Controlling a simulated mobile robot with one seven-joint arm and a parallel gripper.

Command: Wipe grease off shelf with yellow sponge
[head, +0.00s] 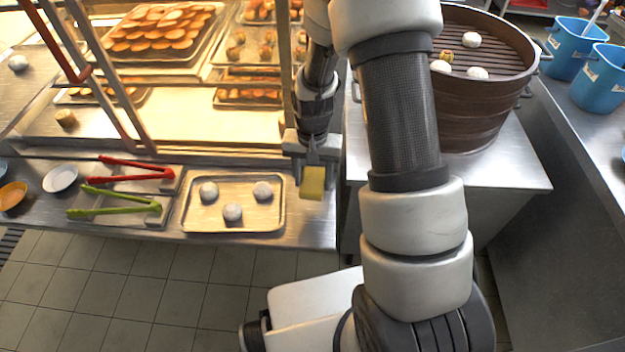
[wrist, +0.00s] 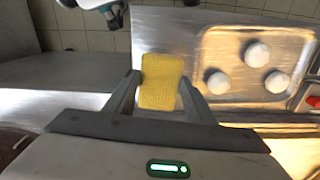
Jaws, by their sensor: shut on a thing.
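My gripper (wrist: 161,84) is shut on the yellow sponge (wrist: 161,72), which sits between its two fingers in the wrist view. In the head view the sponge (head: 313,183) hangs below my gripper (head: 313,163), over the right end of the steel front counter (head: 318,226), just right of the tray. I cannot tell if the sponge touches the steel. The lit display shelf (head: 190,122) stands behind, left of my gripper. No clear grease patch can be made out.
A tray (head: 187,227) with several pale buns lies left of the sponge. Red tongs (head: 140,176) and green tongs (head: 112,203) lie further left. A wooden steamer (head: 478,115) stands right of my arm. Blue buckets (head: 598,85) stand far right. The shelf posts are close to my gripper.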

